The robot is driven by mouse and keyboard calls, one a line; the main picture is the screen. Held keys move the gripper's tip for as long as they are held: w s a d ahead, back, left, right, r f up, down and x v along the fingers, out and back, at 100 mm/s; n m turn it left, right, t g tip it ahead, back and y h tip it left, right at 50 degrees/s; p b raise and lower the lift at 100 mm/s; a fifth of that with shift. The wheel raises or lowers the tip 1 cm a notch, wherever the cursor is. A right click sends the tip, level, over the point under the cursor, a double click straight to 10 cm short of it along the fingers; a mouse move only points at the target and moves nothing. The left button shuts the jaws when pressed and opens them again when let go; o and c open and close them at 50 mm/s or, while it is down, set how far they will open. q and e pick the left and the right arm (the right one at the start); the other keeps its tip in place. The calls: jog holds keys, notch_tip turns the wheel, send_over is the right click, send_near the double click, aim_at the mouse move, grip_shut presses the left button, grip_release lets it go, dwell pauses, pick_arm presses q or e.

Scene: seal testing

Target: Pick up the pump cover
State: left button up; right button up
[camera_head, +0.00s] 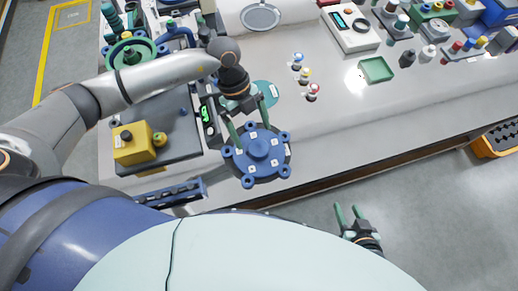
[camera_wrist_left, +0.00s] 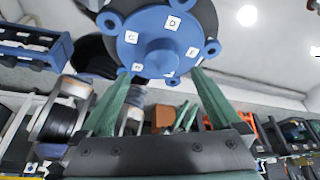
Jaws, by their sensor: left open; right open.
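The pump cover (camera_head: 258,150) is a blue round plate with a raised central hub, several rim lugs and small white letter labels. It shows near the front edge of the bench in the head view. In the left wrist view the cover (camera_wrist_left: 162,50) fills the top middle, hub facing the camera. My left gripper (camera_head: 252,138) is open, its green fingers apart at the cover's far side. In the wrist view the fingertips overlap the cover's lower rim; I cannot tell whether they touch it. My right gripper (camera_head: 347,210) is open and empty over the floor at the lower right.
A teal disc (camera_head: 266,92) lies behind the cover. A yellow box (camera_head: 131,145) stands on a dark plate to the left. Small coloured-top parts (camera_head: 304,75) and a green tray (camera_head: 376,69) are further right. The bench right of the cover is clear.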

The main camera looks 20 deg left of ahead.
aim_at(258, 147)
pick_arm(q)
jog(key=shift+x, duration=3.05)
jog(key=shift+w, duration=0.1)
grip_shut()
jog(key=shift+r, duration=0.1)
